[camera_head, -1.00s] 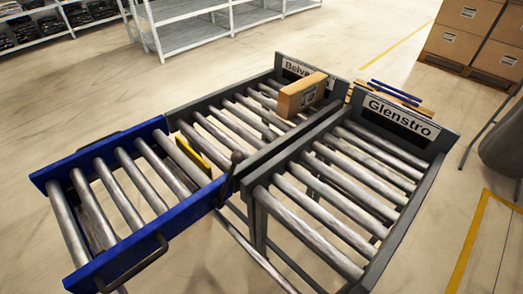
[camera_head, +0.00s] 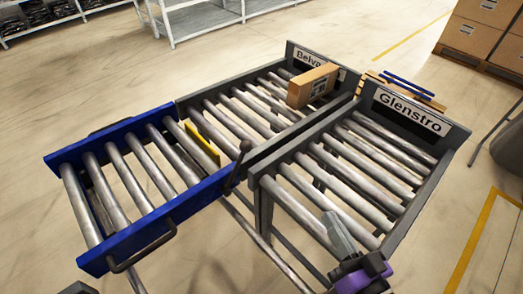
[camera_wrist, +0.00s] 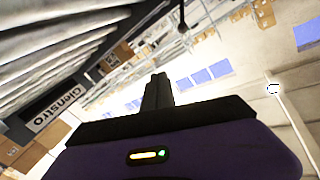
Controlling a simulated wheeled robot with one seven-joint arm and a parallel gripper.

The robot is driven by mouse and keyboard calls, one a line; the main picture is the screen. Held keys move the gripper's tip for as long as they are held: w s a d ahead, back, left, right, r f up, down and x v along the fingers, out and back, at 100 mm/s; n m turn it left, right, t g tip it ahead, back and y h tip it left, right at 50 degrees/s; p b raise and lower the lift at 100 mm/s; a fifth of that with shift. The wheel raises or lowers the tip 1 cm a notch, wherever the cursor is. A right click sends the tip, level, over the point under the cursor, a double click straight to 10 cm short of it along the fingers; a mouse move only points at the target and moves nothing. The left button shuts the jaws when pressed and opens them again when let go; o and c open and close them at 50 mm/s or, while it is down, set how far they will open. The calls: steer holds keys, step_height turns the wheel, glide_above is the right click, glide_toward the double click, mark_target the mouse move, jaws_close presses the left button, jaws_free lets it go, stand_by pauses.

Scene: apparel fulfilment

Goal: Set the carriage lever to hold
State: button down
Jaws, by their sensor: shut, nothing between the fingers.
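The blue roller carriage (camera_head: 155,232) stands at the left, its far end against the grey lane marked "Belva…" (camera_head: 318,62). A dark lever (camera_head: 238,165) with a round knob stands up at the carriage's right corner, tilted slightly; I see no readable hold mark on it. A dark knobbed rod at the top of the wrist view (camera_wrist: 182,16) looks like the same lever. My gripper (camera_head: 333,220), grey fingers on a purple body, is above the near end of the Glenstro lane, right of and apart from the lever. Its fingers (camera_wrist: 157,88) are together and empty.
A brown carton (camera_head: 313,85) stands on the Belva lane. A yellow plate (camera_head: 203,145) crosses the joint between carriage and lane. The Glenstro lane (camera_head: 410,110) holds no cartons. Stacked cartons (camera_head: 480,38) stand at the back right. Floor left of the carriage is clear.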

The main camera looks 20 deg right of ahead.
steer(key=w+f+m+y, duration=0.1)
steer(key=w+m, duration=0.6)
steer(key=w+f+m+y, duration=0.2)
steer(key=w+m, duration=0.6)
steer(key=shift+f+m+g+p, duration=0.25)
steer(key=shift+m+g+p, duration=0.05)
steer(key=shift+w+d, duration=0.1)
steer(key=shift+w, duration=0.05)
steer(key=w+a+p, duration=0.4)
steer(key=w, duration=0.6)
steer(key=shift+w+a+r+p, duration=0.2)
steer(key=shift+w+a+p, duration=0.1)
steer(key=shift+p, duration=0.1)
